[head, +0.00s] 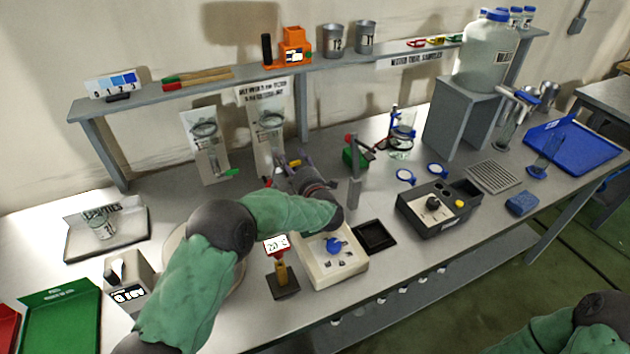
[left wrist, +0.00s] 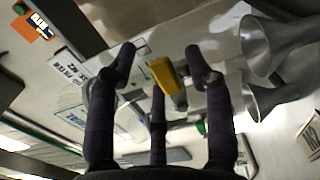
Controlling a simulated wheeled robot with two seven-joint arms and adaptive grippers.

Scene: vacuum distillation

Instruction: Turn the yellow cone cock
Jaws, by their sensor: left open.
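The yellow cone cock (left wrist: 167,74) shows in the left wrist view as a yellow block-like handle with a grey lower part. It lies between the tips of my left gripper (left wrist: 160,58), whose dark fingers stand apart on either side of it. I cannot tell whether any finger touches it. In the head view my left gripper (head: 288,166) is over the back of the bench, in front of the white placards, and I cannot make out the cock there. My right gripper is outside the picture; only part of the right arm shows at the lower right.
A shelf (head: 235,82) runs above the bench back, with an orange device (head: 290,50) on it. A white box with a blue knob (head: 333,245) and a small red-topped display (head: 276,245) stand below my left forearm. Grey funnel shapes (left wrist: 258,42) show close by in the wrist view.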

